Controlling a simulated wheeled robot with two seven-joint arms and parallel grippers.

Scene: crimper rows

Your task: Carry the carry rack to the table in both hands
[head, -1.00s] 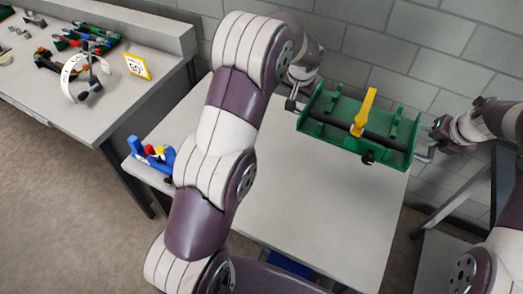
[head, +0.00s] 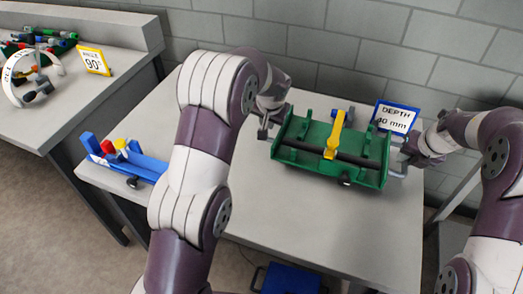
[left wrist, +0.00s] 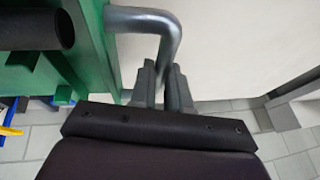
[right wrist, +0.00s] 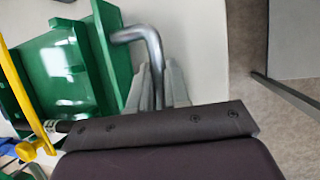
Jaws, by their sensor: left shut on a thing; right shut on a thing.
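The green carry rack (head: 310,165) is level over the back right part of the grey table (head: 260,225). A black bar runs along it, with a yellow piece (head: 335,132) across its middle. My left gripper (head: 266,126) is shut on the grey handle at the rack's left end; this handle (left wrist: 150,18) shows in the left wrist view. My right gripper (head: 404,152) is shut on the right-end handle, which shows in the right wrist view (right wrist: 135,35). I cannot tell whether the rack's underside touches the tabletop.
A blue holder (head: 140,165) with red and yellow parts sits at the table's left edge. A "DEPTH 40 mm" sign (head: 396,117) stands behind the rack's right end. A bench (head: 60,105) with an angle sign (head: 93,60) is at left. The table's front part looks clear.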

